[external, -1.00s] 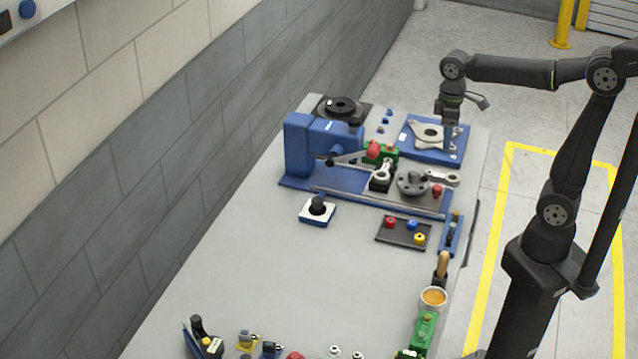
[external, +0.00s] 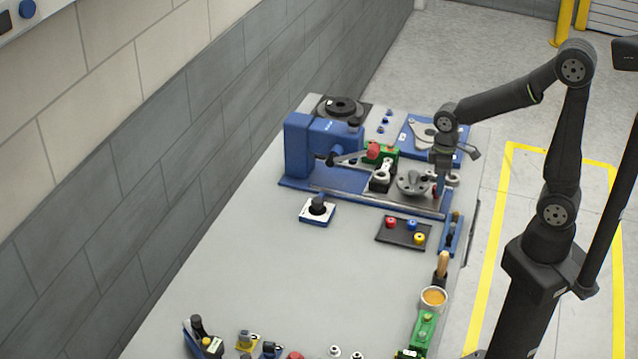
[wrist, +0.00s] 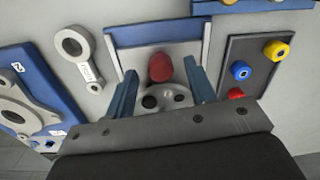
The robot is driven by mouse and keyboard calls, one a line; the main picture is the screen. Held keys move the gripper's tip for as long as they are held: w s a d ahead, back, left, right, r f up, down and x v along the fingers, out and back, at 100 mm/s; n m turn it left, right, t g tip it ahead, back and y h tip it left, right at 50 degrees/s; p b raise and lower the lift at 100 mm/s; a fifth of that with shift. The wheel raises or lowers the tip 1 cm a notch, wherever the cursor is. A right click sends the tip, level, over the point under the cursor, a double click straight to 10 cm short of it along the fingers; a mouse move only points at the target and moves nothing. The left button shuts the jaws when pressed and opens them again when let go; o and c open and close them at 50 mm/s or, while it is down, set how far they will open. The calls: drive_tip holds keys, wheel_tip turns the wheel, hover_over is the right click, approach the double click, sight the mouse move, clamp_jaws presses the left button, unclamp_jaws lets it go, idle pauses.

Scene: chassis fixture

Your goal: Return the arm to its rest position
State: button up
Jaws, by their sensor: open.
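My arm reaches in from the right side of the external view. My gripper (external: 440,186) is over the right end of the blue fixture (external: 330,184), and its fingers partly hide that end. In the wrist view my gripper (wrist: 163,92) is open, with its two blue fingers apart. A red knob (wrist: 160,67) shows between the fingers, and a grey round part with dark holes (wrist: 165,98) lies below it. I cannot tell how high the fingers are above them. Nothing is held between the fingers.
A dark tray (external: 386,238) with red, blue and yellow knobs lies in front of the fixture. A blue plate with a grey bracket (external: 424,132) is behind my gripper. A cup (external: 433,297) and a green block (external: 424,330) stand nearer. The table's left middle is clear.

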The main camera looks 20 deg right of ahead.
drive_tip(key=shift+f, duration=0.85)
drive_tip(key=shift+r, duration=0.1)
wheel_tip(320, 180, up, 17)
wheel_tip(320, 180, down, 17)
drive_tip(key=shift+r, duration=0.1)
drive_tip(key=shift+w+a+f, duration=0.2)
drive_tip(key=shift+w+a, duration=0.35)
drive_tip(key=shift+a, duration=0.05)
drive_tip(key=shift+w+a, duration=0.15)
drive_tip(key=shift+w, duration=0.05)
